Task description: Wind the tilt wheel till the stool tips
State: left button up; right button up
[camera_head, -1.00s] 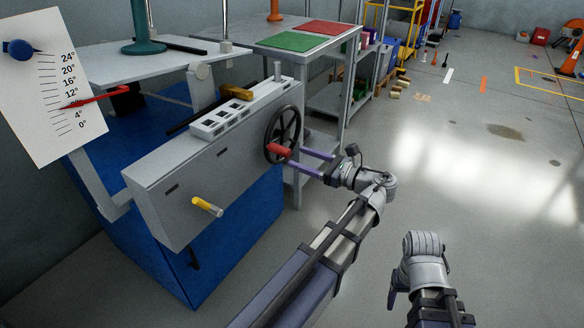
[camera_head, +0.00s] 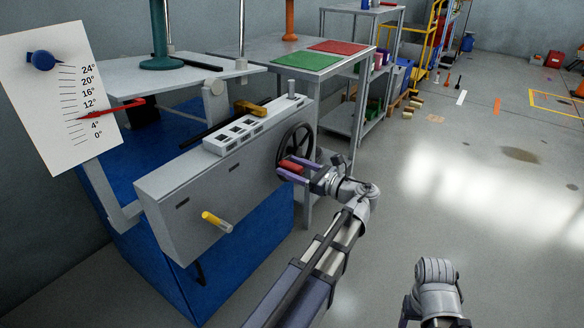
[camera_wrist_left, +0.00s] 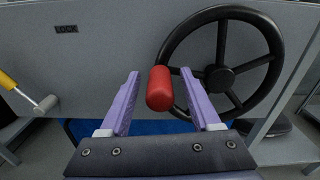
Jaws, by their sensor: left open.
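The black tilt wheel (camera_head: 297,143) is on the right end of the grey machine panel. Its red handle (camera_head: 291,166) sticks out toward me. My left gripper (camera_head: 289,168) is open, its purple fingers on either side of the handle.
A red pointer (camera_head: 112,108) crosses the white degree scale (camera_head: 40,80) between 4° and 12°. A yellow-handled lever (camera_head: 216,222) sticks out of the panel. A table with green (camera_head: 308,61) and red mats stands behind.

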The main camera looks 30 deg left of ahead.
pick_arm(q)
jog(key=shift+a, duration=0.1)
grip_shut()
dwell(0.5)
dwell(0.9)
